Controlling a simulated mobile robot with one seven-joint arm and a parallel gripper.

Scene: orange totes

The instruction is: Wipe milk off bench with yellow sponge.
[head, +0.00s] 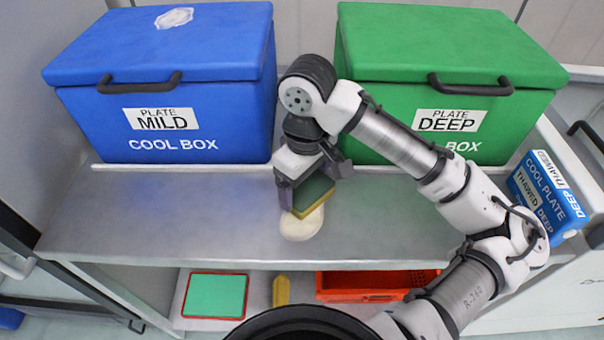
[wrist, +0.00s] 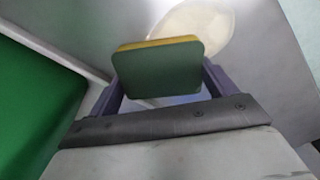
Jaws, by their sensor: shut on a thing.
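My gripper (head: 308,190) is shut on the yellow sponge (head: 300,213), which has a dark green top side. The sponge also shows between the fingers in the wrist view (wrist: 158,68). A pale cream milk puddle (head: 300,226) lies on the grey metal bench (head: 170,215), near its front edge. The sponge is over the back part of the puddle and hides some of it. In the wrist view the milk (wrist: 205,28) shows just beyond the sponge. I cannot tell whether the sponge touches the bench.
A blue cool box (head: 190,105) and a green cool box (head: 450,85) stand at the back of the bench. A blue labelled box (head: 553,196) is at the right. A green tray (head: 215,296), a yellow object (head: 281,291) and a red basket (head: 365,283) sit below. The bench's left part is clear.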

